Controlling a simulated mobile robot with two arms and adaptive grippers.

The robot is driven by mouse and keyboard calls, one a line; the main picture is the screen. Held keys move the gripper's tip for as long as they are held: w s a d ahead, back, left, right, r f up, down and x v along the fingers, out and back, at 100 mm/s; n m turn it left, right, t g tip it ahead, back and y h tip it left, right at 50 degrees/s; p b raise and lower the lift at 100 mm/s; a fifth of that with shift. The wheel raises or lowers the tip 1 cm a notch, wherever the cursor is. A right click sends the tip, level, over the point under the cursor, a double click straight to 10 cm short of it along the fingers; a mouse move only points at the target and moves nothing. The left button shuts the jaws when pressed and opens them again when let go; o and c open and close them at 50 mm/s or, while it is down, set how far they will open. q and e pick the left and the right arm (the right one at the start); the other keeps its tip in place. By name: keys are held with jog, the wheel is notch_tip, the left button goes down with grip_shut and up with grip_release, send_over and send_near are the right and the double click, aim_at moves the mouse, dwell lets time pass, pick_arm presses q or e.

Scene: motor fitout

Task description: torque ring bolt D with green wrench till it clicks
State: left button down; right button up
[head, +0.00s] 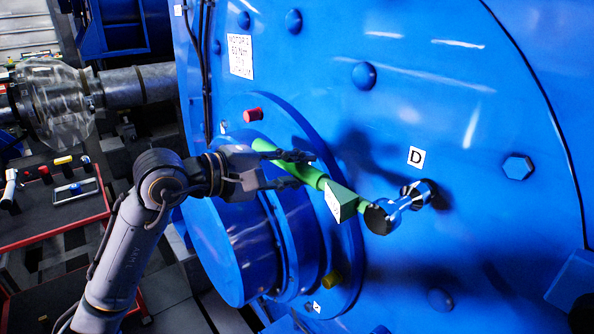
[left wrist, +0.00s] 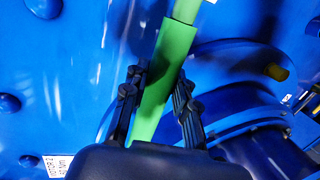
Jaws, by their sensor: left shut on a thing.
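The green wrench (head: 338,201) is held slantwise in front of the blue motor face in the head view. Its dark, shiny head (head: 382,216) is at a chrome socket piece (head: 418,195) on the face, just below the D label (head: 416,156). Bolt D itself is hidden behind this piece. My left gripper (head: 302,170) is shut on the green wrench handle. In the left wrist view, the fingers (left wrist: 160,95) lie on both sides of the green handle (left wrist: 168,70). My right gripper is not seen.
The round blue hub (head: 230,250) bulges out below the wrench, with a red plug (head: 253,115) and a yellow plug (head: 331,280) near it. A hex bolt (head: 518,167) is to the right. A red tool tray (head: 50,235) stands at the left.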

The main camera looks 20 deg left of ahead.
pick_arm(q)
jog(key=shift+w+d+r, duration=0.15)
jog(key=shift+w+d, duration=0.5)
jog(key=shift+w, duration=0.25)
dwell(0.4)
jog(key=shift+r+m+y, duration=0.3)
jog(key=shift+r+m, duration=0.4)
jog(key=shift+r, duration=0.5)
jog(key=shift+r, duration=0.1)
jog(key=shift+s+d+r+m+t+p, duration=0.15)
jog(key=shift+r+m, duration=0.15)
jog(key=shift+r, duration=0.25)
jog(key=shift+s+d+r+m+t+p, duration=0.15)
jog(key=shift+r+m, duration=0.15)
jog(key=shift+r, duration=0.25)
jog(key=shift+w+r, duration=0.1)
jog(key=shift+r, duration=0.05)
jog(key=shift+s+d+r+m+y, duration=0.2)
jog(key=shift+r+m, duration=0.1)
jog(key=shift+r, duration=0.25)
jog(key=shift+s+d+r+m+y, duration=0.1)
jog(key=shift+r+m+y, duration=0.15)
jog(key=shift+r, duration=0.25)
